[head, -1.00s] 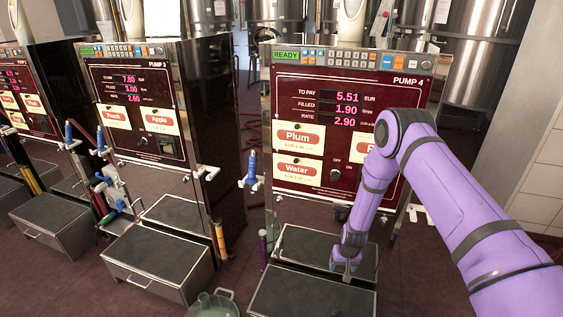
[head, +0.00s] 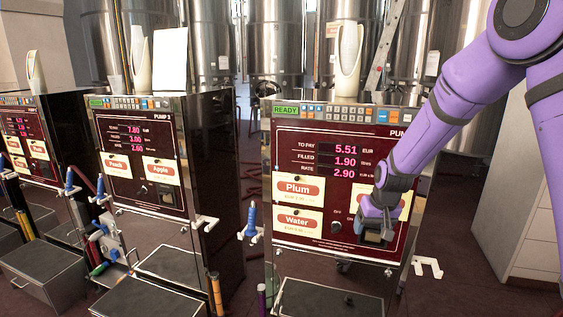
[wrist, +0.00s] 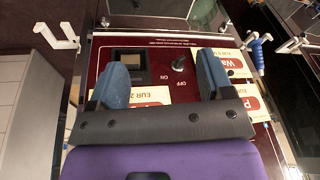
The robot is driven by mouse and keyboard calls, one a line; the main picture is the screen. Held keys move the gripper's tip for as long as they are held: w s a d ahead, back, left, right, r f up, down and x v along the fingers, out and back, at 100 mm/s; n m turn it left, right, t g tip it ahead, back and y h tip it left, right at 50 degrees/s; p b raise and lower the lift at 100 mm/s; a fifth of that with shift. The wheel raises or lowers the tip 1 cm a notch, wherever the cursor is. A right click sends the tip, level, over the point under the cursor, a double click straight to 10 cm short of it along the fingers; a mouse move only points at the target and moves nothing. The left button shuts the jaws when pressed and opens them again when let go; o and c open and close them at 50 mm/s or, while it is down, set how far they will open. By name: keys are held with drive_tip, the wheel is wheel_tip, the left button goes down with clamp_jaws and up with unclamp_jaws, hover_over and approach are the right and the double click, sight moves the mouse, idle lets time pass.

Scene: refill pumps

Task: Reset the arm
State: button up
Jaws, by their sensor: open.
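My gripper (head: 375,236) hangs in front of the lower right of the dark red panel of pump 4 (head: 312,245). In the wrist view my gripper (wrist: 162,74) has its two blue-grey fingers spread apart with nothing between them. Beyond them show the ON/OFF knob (wrist: 180,63) and a dark square window (wrist: 130,60). My purple arm comes in from the upper right and hides part of the panel's right side. The pump's display (head: 328,160) reads 5.51, 1.90 and 2.90, and a green READY sign (head: 286,110) is above it.
Pump 3 (head: 130,150) and another pump stand to the left. A blue-handled nozzle (head: 250,222) is at pump 4's left side, and a white hook (head: 427,267) juts out at its right. A dark-topped step (head: 325,300) lies below. Steel tanks (head: 280,45) stand behind.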

drive_tip(key=s+d+r+t, duration=0.1)
drive_tip(key=s+d+r, duration=0.2)
drive_tip(key=s+r, duration=1.4)
drive_tip(key=s+d+r, duration=0.1)
drive_tip(key=s+r, duration=0.2)
drive_tip(key=s, duration=0.6)
drive_tip(key=s+d+r+t+h, duration=0.1)
drive_tip(key=s+r, duration=0.3)
drive_tip(key=s, duration=0.5)
drive_tip(key=shift+s+d, duration=0.15)
drive_tip(key=shift+s, duration=0.15)
